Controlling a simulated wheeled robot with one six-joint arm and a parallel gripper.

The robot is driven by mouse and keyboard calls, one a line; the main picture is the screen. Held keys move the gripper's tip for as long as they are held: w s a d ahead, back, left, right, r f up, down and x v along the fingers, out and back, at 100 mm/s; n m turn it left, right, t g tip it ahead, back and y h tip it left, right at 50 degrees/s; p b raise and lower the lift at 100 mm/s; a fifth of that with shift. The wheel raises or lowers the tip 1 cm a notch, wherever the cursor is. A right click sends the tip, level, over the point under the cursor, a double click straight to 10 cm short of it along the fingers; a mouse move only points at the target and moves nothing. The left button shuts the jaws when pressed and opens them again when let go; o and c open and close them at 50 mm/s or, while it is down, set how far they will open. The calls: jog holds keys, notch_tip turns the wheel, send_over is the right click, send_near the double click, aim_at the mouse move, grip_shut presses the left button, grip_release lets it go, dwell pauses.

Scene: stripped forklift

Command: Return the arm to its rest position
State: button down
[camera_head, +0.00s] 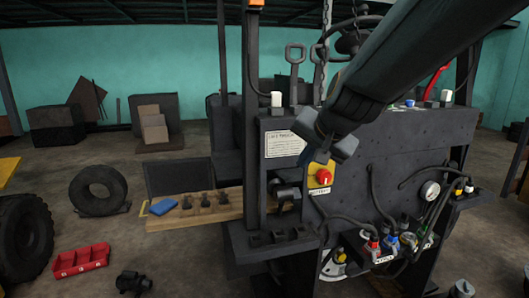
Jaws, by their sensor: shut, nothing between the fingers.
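My arm reaches in from the upper right of the head view, in front of the stripped forklift's dark panel (400,140). My gripper (318,154) is at the arm's lower end, shut, with nothing seen held in it. It appears just above the yellow box with a red button (325,176); whether it touches the box cannot be told. The arm hides part of the panel and some of the levers behind it.
A wooden board (225,211) with a blue block (163,206) and several dark pieces juts out left. Cables, a gauge (429,191) and coloured fittings (389,243) crowd the lower right.

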jog(key=s+d+f+n+g+h, duration=0.1)
jog(key=s+d+f+n+g, duration=0.2)
jog(key=s+f, duration=0.6)
jog(key=s+d+f+n+g+h, duration=0.1)
jog(key=s+d+f+n+g, duration=0.2)
jog(key=s+d+f, duration=0.3)
jog(key=s+f+g, duration=0.1)
jog(key=s+f, duration=0.3)
jog(key=f, duration=0.3)
jog(key=shift+s+d+f, duration=0.2)
jog(key=shift+s+d, duration=0.05)
jog(key=shift+s, duration=0.05)
dwell(0.9)
